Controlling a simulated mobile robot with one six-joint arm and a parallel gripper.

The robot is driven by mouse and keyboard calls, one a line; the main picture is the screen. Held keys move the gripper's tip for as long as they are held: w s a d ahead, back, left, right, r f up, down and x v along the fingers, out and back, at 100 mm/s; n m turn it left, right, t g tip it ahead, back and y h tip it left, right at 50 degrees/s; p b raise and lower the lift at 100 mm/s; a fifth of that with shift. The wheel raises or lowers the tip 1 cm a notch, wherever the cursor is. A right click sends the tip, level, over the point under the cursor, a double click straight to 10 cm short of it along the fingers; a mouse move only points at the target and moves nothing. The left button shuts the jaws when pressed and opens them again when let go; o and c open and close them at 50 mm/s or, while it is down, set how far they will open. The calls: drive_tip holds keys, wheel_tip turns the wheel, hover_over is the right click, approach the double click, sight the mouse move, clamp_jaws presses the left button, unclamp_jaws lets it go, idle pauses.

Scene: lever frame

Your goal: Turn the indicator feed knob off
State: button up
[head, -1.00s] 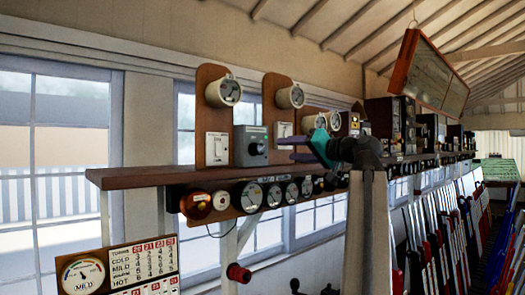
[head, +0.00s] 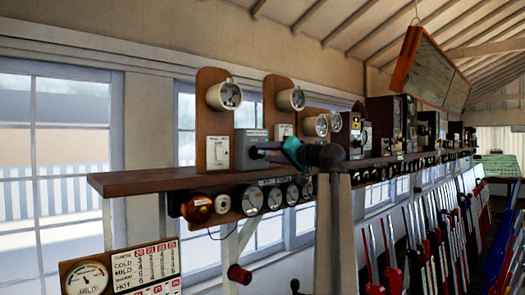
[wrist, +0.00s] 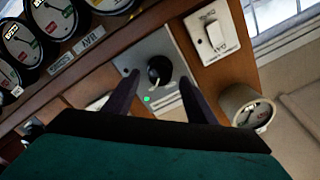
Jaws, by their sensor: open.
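A grey box (head: 240,147) stands on the wooden shelf in the head view, and my gripper (head: 256,152) is in front of its face, hiding the knob there. In the wrist view the box's grey face plate (wrist: 148,50) carries a black round knob (wrist: 159,70) with a pale pointer mark. A small green light (wrist: 147,99) shows beside the knob. My gripper (wrist: 158,88) is open, with its two dark fingers on either side of the knob in the picture. I cannot tell whether the fingers touch it. Any label naming the knob is not readable.
A white switch (wrist: 212,37) on a wooden board and a round gauge (wrist: 247,108) are close by. Several dials (head: 251,197) hang under the shelf (head: 140,182). More instruments (head: 385,125) line the shelf to the right. Coloured levers (head: 430,255) stand at lower right.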

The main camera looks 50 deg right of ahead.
sight(261, 154)
drive_tip(key=shift+w+d+p, duration=0.1)
drive_tip(key=shift+w+p, duration=0.3)
drive_tip(key=shift+w, duration=1.2)
drive_tip(key=c, duration=1)
drive_tip(key=shift+f, duration=0.15)
drive_tip(key=shift+c, duration=0.2)
